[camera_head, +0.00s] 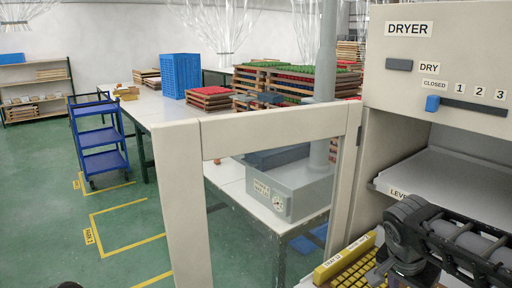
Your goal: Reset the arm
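A dark grey arm of mine comes in at the lower right, in front of the dryer (440,62). It has a bulky joint at its left end and ribbed links running to the right edge. It partly covers a yellow tray (345,254) with rows of small yellow pieces at the bottom edge. I make out no gripper fingers on this arm, and cannot tell what it holds, if anything.
A pale frame (185,205) with an upright and a crossbar stands close in front. The open dryer shelf (450,180) is at the right. Behind are a grey box (290,190) on a table, stacked trays (210,97), a blue crate (180,75) and a blue cart (100,140). Green floor lies open at left.

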